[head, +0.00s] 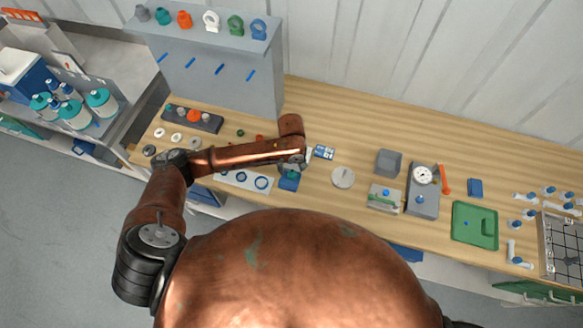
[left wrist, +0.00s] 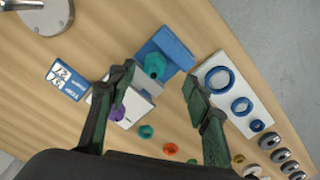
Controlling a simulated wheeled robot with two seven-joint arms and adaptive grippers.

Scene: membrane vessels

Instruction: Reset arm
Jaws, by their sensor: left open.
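My copper-coloured left arm reaches in from the left over the workbench. Its left gripper (left wrist: 159,75) is open and empty in the left wrist view, its two dark fingers spread well apart. Below and between the fingers are a blue block (left wrist: 178,47) with a teal nut-like piece (left wrist: 155,66) and a white block with a purple piece (left wrist: 117,112). No contact with the fingers can be made out. In the head view the blue block (head: 288,184) shows just below the end of the left arm, and the fingers are mostly hidden. My right gripper is out of view.
A white plate with blue rings (left wrist: 232,92) lies beside the blue block. A blue-and-white card (head: 323,152) and a round grey disc (head: 343,178) lie to the right. A gauge block (head: 423,190) and green tray (head: 475,226) stand farther right. A grey shelf (head: 220,75) rises behind.

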